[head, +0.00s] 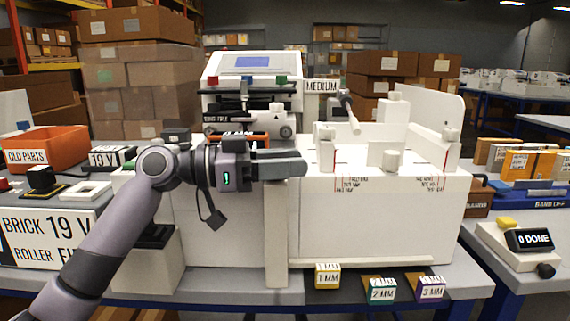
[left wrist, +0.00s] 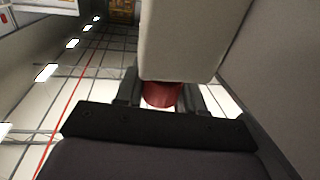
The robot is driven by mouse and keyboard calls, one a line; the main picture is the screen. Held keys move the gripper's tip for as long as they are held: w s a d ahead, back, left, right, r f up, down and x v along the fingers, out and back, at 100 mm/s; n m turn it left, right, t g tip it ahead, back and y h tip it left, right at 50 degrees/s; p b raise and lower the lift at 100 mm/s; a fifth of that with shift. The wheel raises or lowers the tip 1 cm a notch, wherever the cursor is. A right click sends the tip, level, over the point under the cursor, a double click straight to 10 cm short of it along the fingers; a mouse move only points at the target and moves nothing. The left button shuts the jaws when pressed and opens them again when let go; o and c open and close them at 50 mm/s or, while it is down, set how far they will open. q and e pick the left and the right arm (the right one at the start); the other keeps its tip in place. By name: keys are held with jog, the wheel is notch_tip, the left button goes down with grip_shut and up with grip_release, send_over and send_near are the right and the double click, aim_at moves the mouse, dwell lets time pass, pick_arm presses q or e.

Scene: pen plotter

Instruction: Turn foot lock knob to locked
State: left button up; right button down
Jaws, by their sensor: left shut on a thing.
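My left gripper (head: 292,164) reaches in from the left across the front of the white plotter machine (head: 400,225), level with its upper deck. It is shut on a red rounded piece (left wrist: 162,95), which shows between the dark fingers in the left wrist view. A large pale block (left wrist: 192,40) covers much of that view and hides part of the red piece. I cannot tell for sure that the red piece is the foot lock knob, nor how it is turned. The head view hides it behind the gripper. My right gripper is not in view.
Small labelled blocks, including a yellow one (head: 327,275), lie in front.

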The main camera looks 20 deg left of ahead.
pick_arm(q)
jog(key=o, duration=1)
jog(key=shift+d, duration=0.1)
jog(key=shift+c, duration=0.2)
jog(key=v, duration=0.7)
